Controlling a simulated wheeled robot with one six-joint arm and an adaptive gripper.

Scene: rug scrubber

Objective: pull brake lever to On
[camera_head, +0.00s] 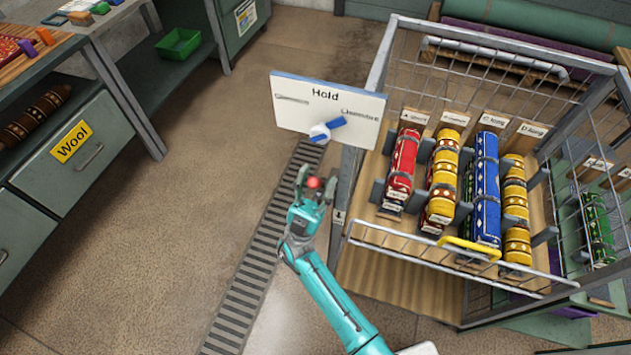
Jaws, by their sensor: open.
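A small red ball-shaped knob (314,183), likely the brake lever's end, shows between the fingertips of my gripper (316,182). My gripper is open, with one finger on each side of the knob. I cannot tell whether either finger touches it. The lever's shaft and any On marking are hidden or too small to see. The teal arm reaches up to it from the bottom of the view, beside the cart's left post.
A white sign panel (290,108) reading "Hold" with a blue-pointer dial (328,130) stands just beyond my gripper. A wire-sided cart (376,90) with rolled rugs (483,190) is close on the right. A drawer bench (60,150) stands left. Floor between is clear, with a grate (250,275).

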